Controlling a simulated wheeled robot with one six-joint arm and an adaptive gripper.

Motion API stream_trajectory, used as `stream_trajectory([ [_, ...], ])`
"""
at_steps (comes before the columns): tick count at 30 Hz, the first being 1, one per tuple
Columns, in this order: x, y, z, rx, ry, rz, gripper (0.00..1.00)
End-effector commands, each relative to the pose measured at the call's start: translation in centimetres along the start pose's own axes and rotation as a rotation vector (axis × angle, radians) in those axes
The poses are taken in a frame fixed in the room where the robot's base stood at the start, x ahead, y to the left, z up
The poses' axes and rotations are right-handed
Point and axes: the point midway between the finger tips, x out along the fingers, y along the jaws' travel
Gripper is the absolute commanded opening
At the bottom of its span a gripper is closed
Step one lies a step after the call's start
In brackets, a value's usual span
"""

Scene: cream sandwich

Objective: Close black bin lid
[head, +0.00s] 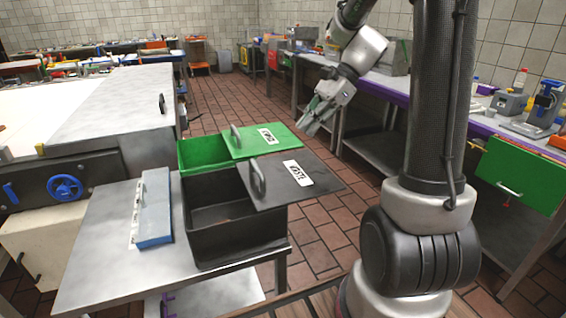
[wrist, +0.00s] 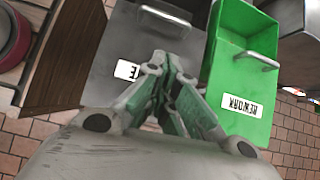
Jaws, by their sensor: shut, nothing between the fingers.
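The black bin (head: 215,245) stands on a metal side table in the head view, with its inside partly exposed. Its black lid (head: 325,183), labelled WASTE, lies flat and shifted to the right, overhanging the table edge. The lid's handle (head: 258,178) stands near its left end. In the wrist view the lid (wrist: 104,65) lies beyond my gripper, its label partly hidden by the fingers, and its handle (wrist: 165,20) shows at the top. My gripper (head: 308,128) is shut and empty, in the air behind and above the lid, apart from the handle.
A green bin (head: 190,157) with a green REWORK lid (head: 262,150) stands just behind the black bin. A blue-edged box (head: 156,215) lies left of the black bin. A workbench (head: 400,87) runs along the right. Brick floor is open between.

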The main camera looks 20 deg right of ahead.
Motion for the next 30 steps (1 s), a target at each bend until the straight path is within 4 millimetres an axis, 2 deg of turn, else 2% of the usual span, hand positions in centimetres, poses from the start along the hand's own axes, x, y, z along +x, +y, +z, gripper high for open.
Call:
stream_trajectory([
  [5, 0.7, 0.2, 0.0, 0.047, -0.001, 0.006, 0.0],
  [8, 2.0, 0.2, 0.0, 0.046, 0.0, 0.008, 0.0],
  [20, 10.4, 0.3, 0.0, 0.044, 0.002, 0.009, 0.0],
  [21, 10.8, 0.2, 0.6, 0.041, 0.002, 0.008, 0.0],
  [30, 13.0, 0.1, 2.4, 0.043, 0.002, 0.005, 0.0],
])
